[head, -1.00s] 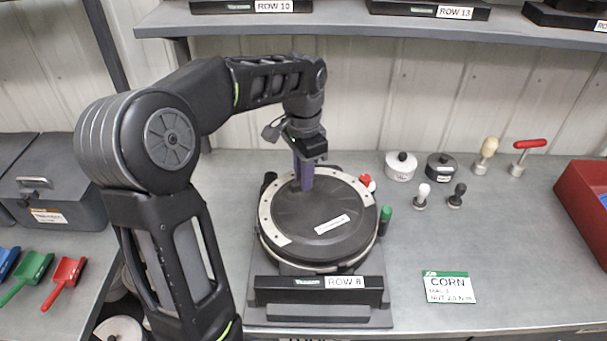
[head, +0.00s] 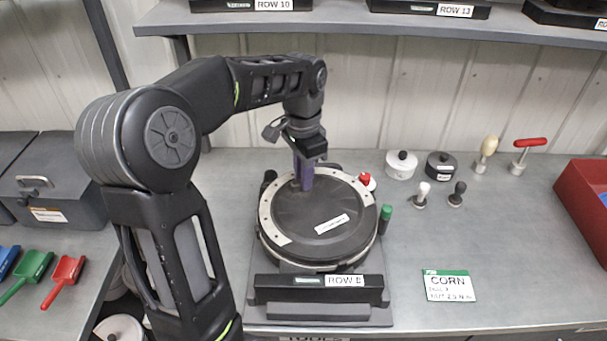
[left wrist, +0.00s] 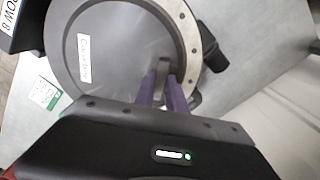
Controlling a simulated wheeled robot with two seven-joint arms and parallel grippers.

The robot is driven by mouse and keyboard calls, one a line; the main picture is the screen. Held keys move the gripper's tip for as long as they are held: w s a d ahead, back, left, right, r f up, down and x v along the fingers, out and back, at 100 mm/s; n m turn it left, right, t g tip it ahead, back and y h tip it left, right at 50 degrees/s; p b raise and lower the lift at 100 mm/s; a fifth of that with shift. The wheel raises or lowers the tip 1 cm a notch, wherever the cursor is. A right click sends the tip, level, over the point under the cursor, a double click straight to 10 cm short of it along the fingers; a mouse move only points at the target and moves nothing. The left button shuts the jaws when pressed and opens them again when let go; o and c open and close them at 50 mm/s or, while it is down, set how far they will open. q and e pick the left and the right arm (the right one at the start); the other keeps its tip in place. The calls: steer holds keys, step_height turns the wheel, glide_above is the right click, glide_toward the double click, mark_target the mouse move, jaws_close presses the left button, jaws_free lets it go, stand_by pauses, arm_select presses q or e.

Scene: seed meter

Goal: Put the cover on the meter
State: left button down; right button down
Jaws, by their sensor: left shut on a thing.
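The round dark cover (head: 325,222) with a white label lies over the meter, inside its pale ring with holes (head: 270,228). The meter stands on a base marked ROW 8 (head: 318,290). My left gripper (head: 304,186) reaches down to the cover's far part, its purple fingers shut on a small upright tab of the cover. The left wrist view shows the cover (left wrist: 115,50) and the fingers (left wrist: 163,85) around the tab. The cover looks level, but I cannot tell if it is fully seated. My right gripper is not in view.
A green-capped post (head: 385,218) and a red knob (head: 365,179) stand at the meter's right side. Several small tools and two round weights (head: 401,165) stand further right. A CORN card (head: 448,286) lies front right, a red bin (head: 588,205) at the right edge.

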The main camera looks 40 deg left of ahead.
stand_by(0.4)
arm_select(q)
steer(key=c, duration=1.3)
jaws_free()
steer(key=shift+c, duration=0.3)
steer(key=shift+r+p, duration=1.95)
steer(key=shift+r, duration=2.75)
